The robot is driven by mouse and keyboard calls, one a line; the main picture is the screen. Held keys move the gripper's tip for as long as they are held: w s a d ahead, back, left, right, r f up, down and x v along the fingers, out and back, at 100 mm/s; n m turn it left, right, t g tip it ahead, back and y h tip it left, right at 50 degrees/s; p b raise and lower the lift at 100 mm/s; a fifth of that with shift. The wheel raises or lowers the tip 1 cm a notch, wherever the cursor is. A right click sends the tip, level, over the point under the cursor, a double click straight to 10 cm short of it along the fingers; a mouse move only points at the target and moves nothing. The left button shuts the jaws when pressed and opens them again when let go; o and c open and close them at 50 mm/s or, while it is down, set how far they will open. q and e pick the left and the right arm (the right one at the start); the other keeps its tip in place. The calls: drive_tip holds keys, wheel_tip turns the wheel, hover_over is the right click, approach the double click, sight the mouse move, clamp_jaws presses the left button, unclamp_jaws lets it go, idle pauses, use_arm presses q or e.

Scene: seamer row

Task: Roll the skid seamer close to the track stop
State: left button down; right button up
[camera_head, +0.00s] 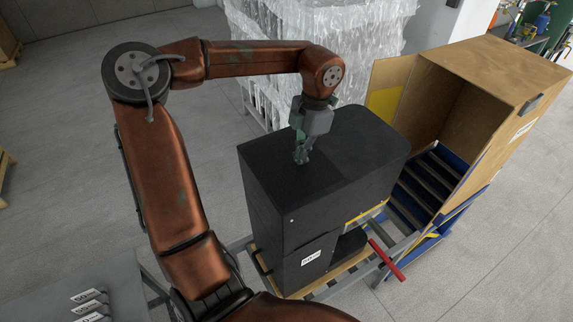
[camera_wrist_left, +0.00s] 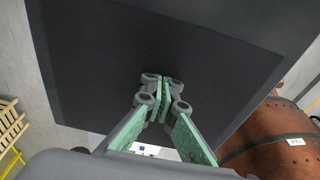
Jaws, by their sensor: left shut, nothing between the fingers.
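The skid seamer (camera_head: 280,225) is a tall black machine with a rounded far end and a white label low on its near side. It stands upright on a pale wooden skid (camera_head: 345,282) on a grey frame track. My left gripper (camera_head: 301,157) is shut and empty, pointing down at the seamer's top. In the left wrist view the green fingertips (camera_wrist_left: 164,82) are together against a dark seamer face (camera_wrist_left: 110,60); I cannot tell whether they touch it. A red bar (camera_head: 387,262) crosses the track right of the seamer; I cannot tell whether it is the track stop. My right gripper is out of view.
An open wooden crate (camera_head: 505,75) with blue-edged, slatted rollers (camera_head: 425,185) stands at the right, beyond the red bar. A plastic-wrapped stack (camera_head: 320,40) stands behind the seamer. A grey table (camera_head: 60,295) with labelled parts is at the lower left.

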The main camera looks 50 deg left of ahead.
sight(332, 156)
use_arm(q)
drive_tip(key=shift+w, duration=0.2)
drive_tip(key=w+b, duration=0.1)
drive_tip(key=w, duration=0.2)
drive_tip(key=w+d, duration=0.1)
drive_tip(key=w, duration=0.2)
drive_tip(key=w+d+b, duration=0.1)
drive_tip(key=w, duration=0.2)
drive_tip(key=shift+w+b, duration=0.3)
drive_tip(key=shift+b, duration=0.05)
drive_tip(key=shift+w, duration=0.7)
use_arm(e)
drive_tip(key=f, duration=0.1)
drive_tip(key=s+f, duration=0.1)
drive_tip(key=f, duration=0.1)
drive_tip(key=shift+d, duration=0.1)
use_arm(q)
drive_tip(key=shift+r, duration=0.15)
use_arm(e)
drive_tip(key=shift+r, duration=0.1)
